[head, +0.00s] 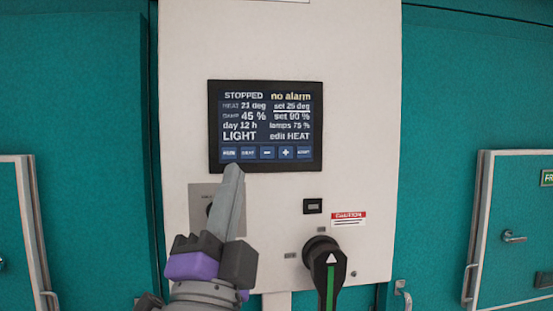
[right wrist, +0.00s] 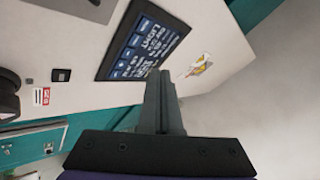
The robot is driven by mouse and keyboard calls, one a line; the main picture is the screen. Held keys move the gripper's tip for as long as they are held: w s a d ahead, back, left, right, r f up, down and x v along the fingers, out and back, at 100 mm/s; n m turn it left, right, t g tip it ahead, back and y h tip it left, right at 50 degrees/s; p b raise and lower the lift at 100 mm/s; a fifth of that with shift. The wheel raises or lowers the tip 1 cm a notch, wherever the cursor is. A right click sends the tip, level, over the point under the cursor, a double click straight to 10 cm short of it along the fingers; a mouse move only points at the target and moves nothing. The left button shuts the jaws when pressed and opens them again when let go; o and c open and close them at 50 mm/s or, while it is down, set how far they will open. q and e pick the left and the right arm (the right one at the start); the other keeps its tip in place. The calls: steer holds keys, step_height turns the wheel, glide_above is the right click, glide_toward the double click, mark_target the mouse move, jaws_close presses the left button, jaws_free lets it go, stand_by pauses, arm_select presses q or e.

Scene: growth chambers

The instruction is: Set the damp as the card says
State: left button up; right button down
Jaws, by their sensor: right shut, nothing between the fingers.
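The control screen (head: 265,126) is lit on the white panel. It reads STOPPED, no alarm, heat 21 deg with set 25 deg underlined, damp 45 % with a set value of 80 or 90 %, and edit HEAT. Along its bottom is a row of buttons, with minus (head: 267,153) and plus (head: 286,153) legible. My right gripper (head: 233,170) is shut and empty, its tips just below the left buttons; touching is unclear. In the right wrist view the tips (right wrist: 158,75) overlap the screen's edge (right wrist: 105,68). A white and yellow label (right wrist: 199,66) beyond the screen is unreadable. My left gripper is out of view.
A black rotary switch (head: 327,267) with a green stripe sticks out at the lower right of the panel. A small dark display (head: 313,206) and a red caution label (head: 348,218) sit above it. Teal chamber doors with handles (head: 514,237) flank the panel.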

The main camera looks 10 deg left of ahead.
mark_target(243, 162)
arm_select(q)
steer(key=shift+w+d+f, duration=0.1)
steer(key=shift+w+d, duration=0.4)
arm_select(e)
steer(key=m+h, duration=0.1)
steer(key=s+d+r+m+h, duration=0.1)
steer(key=m+h, duration=0.1)
steer(key=d+r+m+h, duration=0.1)
steer(key=h, duration=0.1)
steer(key=shift+s, duration=0.15)
steer(key=shift+a, duration=0.1)
steer(key=w, duration=0.2)
steer(key=w+a, duration=0.1)
steer(key=w, duration=0.2)
steer(key=w+a, duration=0.1)
steer(key=w, duration=0.1)
steer(key=shift+w+r, duration=0.2)
steer(key=shift+w, duration=0.05)
steer(key=shift+w+a+f+p, duration=0.15)
steer(key=shift+w+p, duration=0.2)
steer(key=shift+w, duration=0.3)
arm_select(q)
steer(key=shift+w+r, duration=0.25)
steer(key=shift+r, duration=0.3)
arm_select(e)
steer(key=shift+s, duration=0.2)
